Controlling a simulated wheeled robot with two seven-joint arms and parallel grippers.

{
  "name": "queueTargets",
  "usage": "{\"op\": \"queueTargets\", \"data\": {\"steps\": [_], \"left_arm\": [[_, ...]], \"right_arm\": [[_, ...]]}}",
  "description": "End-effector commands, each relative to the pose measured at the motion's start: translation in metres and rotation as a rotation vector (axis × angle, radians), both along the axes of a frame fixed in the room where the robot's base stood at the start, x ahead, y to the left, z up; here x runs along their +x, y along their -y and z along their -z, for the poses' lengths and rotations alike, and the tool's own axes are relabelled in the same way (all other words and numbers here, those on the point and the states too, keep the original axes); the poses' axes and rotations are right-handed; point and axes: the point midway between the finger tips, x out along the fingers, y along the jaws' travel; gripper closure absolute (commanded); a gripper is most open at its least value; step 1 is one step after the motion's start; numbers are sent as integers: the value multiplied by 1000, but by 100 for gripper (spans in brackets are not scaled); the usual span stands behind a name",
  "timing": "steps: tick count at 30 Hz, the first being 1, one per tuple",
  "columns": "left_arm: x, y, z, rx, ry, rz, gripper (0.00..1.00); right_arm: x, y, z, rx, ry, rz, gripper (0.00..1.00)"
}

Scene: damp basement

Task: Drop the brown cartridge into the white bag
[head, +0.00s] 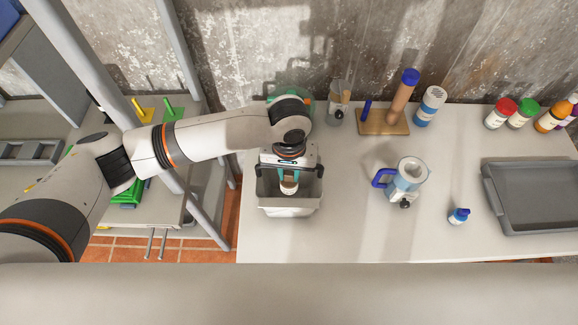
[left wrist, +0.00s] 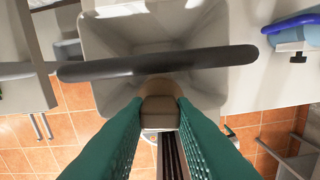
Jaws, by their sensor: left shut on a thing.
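The white bag (head: 290,211) stands near the left end of the table, open at the top, with a dark bar-like handle across it. It fills the upper middle of the left wrist view (left wrist: 105,25), with the dark handle (left wrist: 215,58) crossing its opening. My left gripper (head: 289,181) is over the bag's opening, pointing down. Its green fingers are shut on the brown cartridge (left wrist: 160,108), which also shows small between the fingertips in the head view (head: 289,188). In the left wrist view the cartridge's far end lies close to the handle; I cannot tell whether they touch. My right gripper is not in view.
Right of the bag stand a blue-and-white jug (head: 408,178), a small blue bottle (head: 459,216) and a grey tray (head: 540,197). A wooden stand (head: 383,122) and several bottles line the wall. A grey shelf frame (head: 200,215) stands left of the table.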

Motion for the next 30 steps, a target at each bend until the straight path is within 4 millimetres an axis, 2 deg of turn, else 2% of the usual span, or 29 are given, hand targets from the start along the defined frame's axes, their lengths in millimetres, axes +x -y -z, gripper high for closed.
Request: {"op": "queueTargets", "data": {"steps": [12,13,17,18,26,30], "left_arm": [[0,0,4,0,0,0,100],[0,0,4,0,0,0,76],[0,0,4,0,0,0,54],[0,0,4,0,0,0,52],[0,0,3,0,0,0,52],[1,0,-7,-1,2,-1,52]], "right_arm": [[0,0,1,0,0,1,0],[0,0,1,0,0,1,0],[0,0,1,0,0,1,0],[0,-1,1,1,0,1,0],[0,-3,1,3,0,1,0],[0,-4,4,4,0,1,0]]}}
